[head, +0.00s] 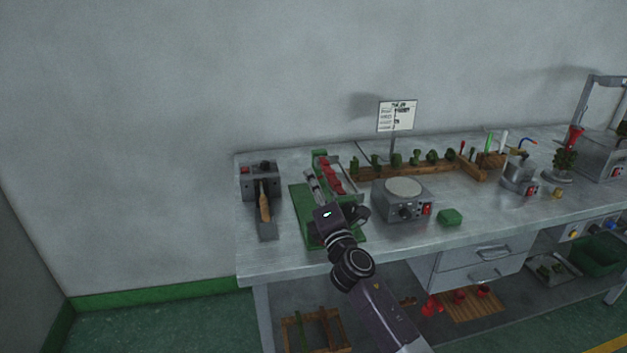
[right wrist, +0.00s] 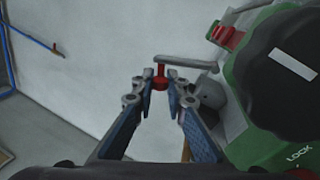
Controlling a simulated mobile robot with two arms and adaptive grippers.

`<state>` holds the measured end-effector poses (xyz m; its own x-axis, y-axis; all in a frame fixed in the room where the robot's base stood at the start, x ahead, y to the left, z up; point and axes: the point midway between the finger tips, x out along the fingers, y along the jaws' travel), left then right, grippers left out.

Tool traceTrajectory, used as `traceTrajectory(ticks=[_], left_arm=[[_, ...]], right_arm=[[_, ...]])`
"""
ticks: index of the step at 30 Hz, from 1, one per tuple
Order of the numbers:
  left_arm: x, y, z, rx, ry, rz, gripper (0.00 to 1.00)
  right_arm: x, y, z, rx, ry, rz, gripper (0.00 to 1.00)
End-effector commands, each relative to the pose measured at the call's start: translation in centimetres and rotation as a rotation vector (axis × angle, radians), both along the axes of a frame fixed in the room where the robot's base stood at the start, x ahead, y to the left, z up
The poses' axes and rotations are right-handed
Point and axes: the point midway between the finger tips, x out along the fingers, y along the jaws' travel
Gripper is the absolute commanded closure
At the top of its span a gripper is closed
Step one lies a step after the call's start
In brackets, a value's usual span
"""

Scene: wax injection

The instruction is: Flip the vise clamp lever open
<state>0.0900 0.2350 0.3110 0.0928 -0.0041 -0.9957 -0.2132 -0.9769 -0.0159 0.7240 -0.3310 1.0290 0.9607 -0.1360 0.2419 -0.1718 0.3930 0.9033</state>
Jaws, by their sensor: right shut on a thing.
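The green vise (head: 299,205) stands near the left end of the workbench. In the right wrist view, its green body (right wrist: 262,150) carries a LOCK label and a large black round part (right wrist: 285,90) with a white stripe. A grey lever (right wrist: 190,62) sticks out to the left and ends in a red knob (right wrist: 160,77). My right gripper (right wrist: 161,84) is shut on the red knob, one fingertip on each side. In the head view, my right gripper (head: 334,216) is over the vise and hides part of it and the lever. My left gripper is not in view.
A grey device with a wooden-handled tool (head: 265,205) is left of the vise. A hot plate (head: 404,203) and a green block (head: 450,217) are to its right. A wooden rack (head: 415,168) with green pieces and a sign (head: 397,115) stand behind.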

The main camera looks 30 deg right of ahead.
Motion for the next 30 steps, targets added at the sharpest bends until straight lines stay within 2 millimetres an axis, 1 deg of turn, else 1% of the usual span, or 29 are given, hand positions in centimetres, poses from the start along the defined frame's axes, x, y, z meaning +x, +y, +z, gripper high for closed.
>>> traceTrajectory(ticks=[1,10,11,15,25,28,30], left_arm=[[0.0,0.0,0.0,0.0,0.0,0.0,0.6],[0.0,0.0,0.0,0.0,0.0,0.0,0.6],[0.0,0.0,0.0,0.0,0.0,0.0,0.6],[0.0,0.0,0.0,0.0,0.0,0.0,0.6],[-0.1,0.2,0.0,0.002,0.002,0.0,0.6],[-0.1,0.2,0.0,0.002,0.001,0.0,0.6],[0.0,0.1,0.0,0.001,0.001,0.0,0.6]], right_arm=[[0.0,-0.2,0.4,-0.006,-0.005,-0.003,1.0],[0.0,-0.2,0.4,-0.007,-0.006,-0.003,1.0],[0.0,-0.2,0.5,-0.007,-0.006,-0.003,0.84],[0.0,-0.1,0.3,-0.005,-0.004,-0.003,0.69],[-0.2,0.0,0.0,-0.003,-0.001,0.0,0.69],[-1.1,0.2,-0.3,-0.003,0.0,-0.001,0.69],[-2.1,0.3,-0.6,-0.003,0.001,0.0,0.69]])
